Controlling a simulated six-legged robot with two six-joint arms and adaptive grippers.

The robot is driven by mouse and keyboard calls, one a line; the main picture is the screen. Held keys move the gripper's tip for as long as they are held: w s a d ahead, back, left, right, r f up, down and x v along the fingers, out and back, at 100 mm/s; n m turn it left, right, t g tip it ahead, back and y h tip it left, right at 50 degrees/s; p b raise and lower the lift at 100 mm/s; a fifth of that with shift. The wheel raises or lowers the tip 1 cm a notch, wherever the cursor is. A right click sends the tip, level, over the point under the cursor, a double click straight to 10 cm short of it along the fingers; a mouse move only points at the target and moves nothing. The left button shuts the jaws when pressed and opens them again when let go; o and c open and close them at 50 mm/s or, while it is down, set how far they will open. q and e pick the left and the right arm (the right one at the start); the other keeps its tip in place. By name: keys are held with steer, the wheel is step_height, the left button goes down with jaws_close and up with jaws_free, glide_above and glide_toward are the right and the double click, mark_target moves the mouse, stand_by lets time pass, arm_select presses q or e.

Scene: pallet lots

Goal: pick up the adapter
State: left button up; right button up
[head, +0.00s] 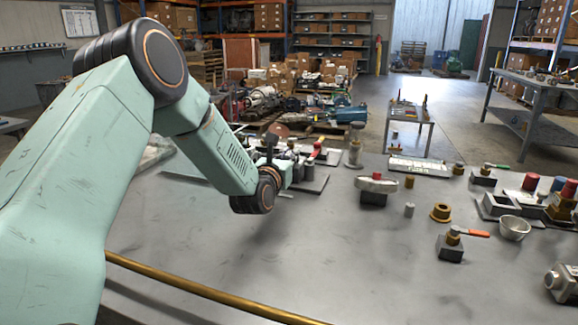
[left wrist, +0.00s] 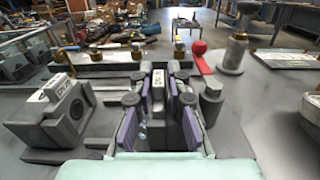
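No part is clearly marked as the adapter, so I cannot tell which one it is. My left gripper (head: 280,172) reaches over the grey table from the left in the head view, its fingers mostly hidden by the wrist. In the left wrist view, its purple-padded fingers (left wrist: 160,92) stand apart. A small grey part with a white label (left wrist: 157,78) shows between or just beyond the fingertips; I cannot tell whether they touch it. A brass ring-shaped fitting (head: 440,212) sits on the table at right in the head view. My right gripper is not in view.
Left of the fingers is a grey labelled block (left wrist: 62,105); right is a dark cylindrical part (left wrist: 211,100). A white bowl (head: 514,228) and orange-handled valve (head: 452,243) sit right. The table's front middle is clear.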

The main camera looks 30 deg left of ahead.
mark_target(288, 153)
arm_select(q)
steer(key=shift+a, duration=0.15)
jaws_close()
steer(key=shift+r, duration=0.1)
step_height(288, 153, up, 18)
steer(key=p, duration=0.9)
steer(key=shift+s+f, duration=0.15)
steer(key=shift+f, duration=0.05)
